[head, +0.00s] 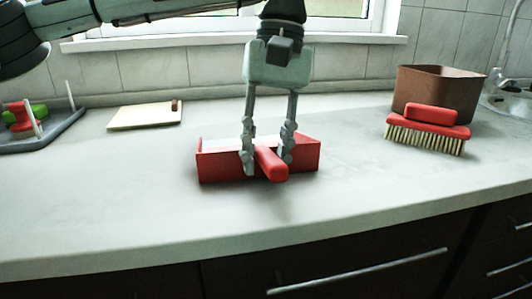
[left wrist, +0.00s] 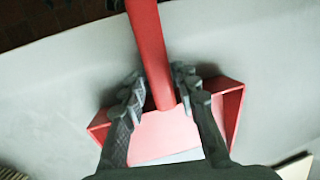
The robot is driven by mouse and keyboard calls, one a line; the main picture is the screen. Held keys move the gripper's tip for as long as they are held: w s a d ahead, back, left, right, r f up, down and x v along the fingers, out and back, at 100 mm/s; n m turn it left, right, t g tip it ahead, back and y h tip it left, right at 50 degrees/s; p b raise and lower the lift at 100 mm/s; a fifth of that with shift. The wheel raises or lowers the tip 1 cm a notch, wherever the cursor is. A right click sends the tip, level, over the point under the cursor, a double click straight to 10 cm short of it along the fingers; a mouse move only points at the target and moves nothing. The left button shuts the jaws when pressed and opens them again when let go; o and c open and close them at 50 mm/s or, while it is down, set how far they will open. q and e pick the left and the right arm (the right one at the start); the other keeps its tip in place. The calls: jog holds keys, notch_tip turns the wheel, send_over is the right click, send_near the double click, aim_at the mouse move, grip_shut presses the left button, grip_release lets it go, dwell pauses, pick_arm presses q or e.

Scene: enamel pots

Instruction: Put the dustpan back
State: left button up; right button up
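The red dustpan (head: 307,156) lies on the light counter in the middle of the head view, its handle (head: 271,165) pointing toward the front edge. In the left wrist view its handle (left wrist: 149,45) runs up between the fingers and its pan (left wrist: 165,135) lies behind them. My left gripper (head: 267,162) reaches down from above with one finger on each side of the handle. The fingers look open, with a small gap beside the handle; whether either finger touches it is hard to tell. My right gripper is not in view.
A red brush (head: 428,130) with pale bristles stands before a brown bin (head: 438,84) at the right, near the sink (head: 510,100). A cutting board (head: 140,117) and a grey rack (head: 62,127) with red and green items are at the left. The front counter is clear.

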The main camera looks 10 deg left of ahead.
pick_arm(q)
jog(key=shift+o, duration=0.7)
jog(key=shift+r, duration=0.25)
jog(key=p+v, duration=0.3)
jog(key=v, duration=0.8)
jog(key=shift+w+r, duration=0.2)
jog(key=shift+r, duration=0.05)
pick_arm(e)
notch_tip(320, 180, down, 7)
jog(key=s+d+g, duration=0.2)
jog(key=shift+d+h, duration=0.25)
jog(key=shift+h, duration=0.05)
